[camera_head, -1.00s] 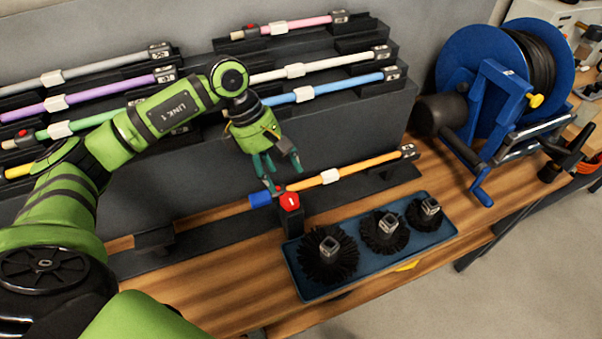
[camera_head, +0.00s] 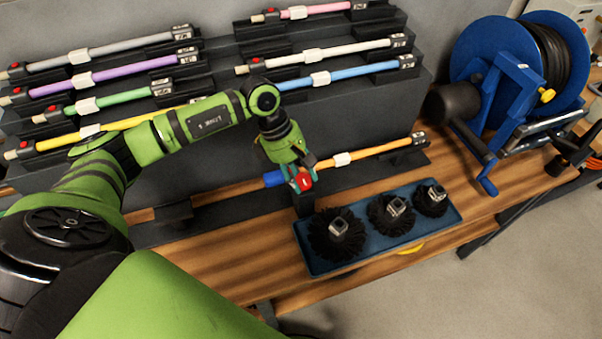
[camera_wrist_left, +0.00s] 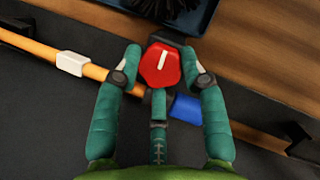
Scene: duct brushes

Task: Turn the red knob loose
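The red knob (camera_wrist_left: 160,67) has a flat-sided face with a white line, standing nearly upright in the left wrist view. In the head view the knob (camera_head: 304,181) sits on a dark post at the orange rod's blue end. My left gripper (camera_wrist_left: 164,62) reaches down over it, two teal fingers on either side and a third below. A narrow gap shows on the right; contact on the left cannot be told. The orange rod (camera_head: 375,151) lies in low holders, its blue end (camera_wrist_left: 186,108) beside the third finger. My right gripper is not in view.
A blue tray (camera_head: 312,262) with three black round brushes stands just in front of the knob. A dark stepped rack (camera_head: 375,112) with several coloured rods is behind. A blue hose reel (camera_head: 500,75) stands at right. Bare wood (camera_head: 215,262) is free at front left.

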